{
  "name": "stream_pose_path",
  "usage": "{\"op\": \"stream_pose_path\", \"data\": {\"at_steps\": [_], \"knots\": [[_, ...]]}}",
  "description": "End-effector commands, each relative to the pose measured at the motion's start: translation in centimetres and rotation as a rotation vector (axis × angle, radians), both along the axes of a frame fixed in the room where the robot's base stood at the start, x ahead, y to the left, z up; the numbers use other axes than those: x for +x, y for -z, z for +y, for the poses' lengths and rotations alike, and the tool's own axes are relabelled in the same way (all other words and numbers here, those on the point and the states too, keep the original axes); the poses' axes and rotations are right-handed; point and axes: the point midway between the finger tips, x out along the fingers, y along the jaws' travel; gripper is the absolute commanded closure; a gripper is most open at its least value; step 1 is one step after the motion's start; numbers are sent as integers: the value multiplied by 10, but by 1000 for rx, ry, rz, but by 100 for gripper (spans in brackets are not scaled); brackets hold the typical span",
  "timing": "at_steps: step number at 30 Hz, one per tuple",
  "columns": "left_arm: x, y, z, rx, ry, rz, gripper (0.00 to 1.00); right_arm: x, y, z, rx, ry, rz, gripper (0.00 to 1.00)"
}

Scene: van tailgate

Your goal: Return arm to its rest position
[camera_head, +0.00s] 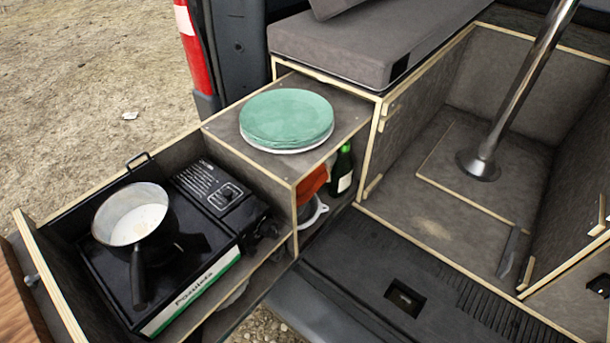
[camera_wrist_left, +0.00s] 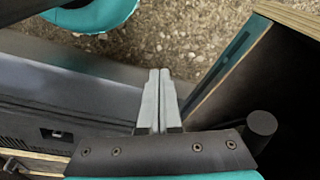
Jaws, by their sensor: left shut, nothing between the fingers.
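My left gripper (camera_wrist_left: 159,78) shows in the left wrist view, its two grey fingers pressed together with nothing between them. It points out over the gravel and the van's sill, clear of any object. Neither of my arms shows in the head view, and my right gripper is in neither view.
In the head view a pan (camera_head: 137,220) sits on a black camping stove (camera_head: 190,262) in the pulled-out drawer at left. Green plates (camera_head: 287,117) are stacked on the wooden shelf (camera_head: 345,108). A green bottle (camera_head: 342,172) stands below. A metal post (camera_head: 520,95) rises from the van floor.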

Motion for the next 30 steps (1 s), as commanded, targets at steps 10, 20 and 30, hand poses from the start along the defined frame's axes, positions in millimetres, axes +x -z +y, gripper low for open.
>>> {"op": "stream_pose_path", "data": {"at_steps": [10,20,30], "knots": [[-75,101,12,8,13,65,100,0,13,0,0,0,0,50],[-138,142,24,15,23,100,100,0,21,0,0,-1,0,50],[-148,145,26,15,25,104,100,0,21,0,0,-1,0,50]]}}
